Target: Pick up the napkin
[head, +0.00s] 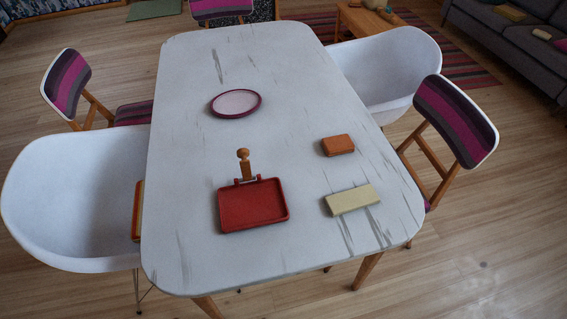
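Two small folded-looking blocks lie on the right side of the white table (300,250). One is cream-yellow (352,199) and longer, near the front right. The other is orange (337,145) and smaller, a little behind it. Either could be the napkin; I cannot tell for sure which. They lie apart from each other, with nothing on top of them. Neither of my grippers shows in the head view.
A red tray with a wooden handle (253,204) lies left of the cream block. A pink-rimmed plate (236,103) lies farther back. White chairs (70,195) and striped chairs (455,118) crowd both sides. The table's front right corner is clear.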

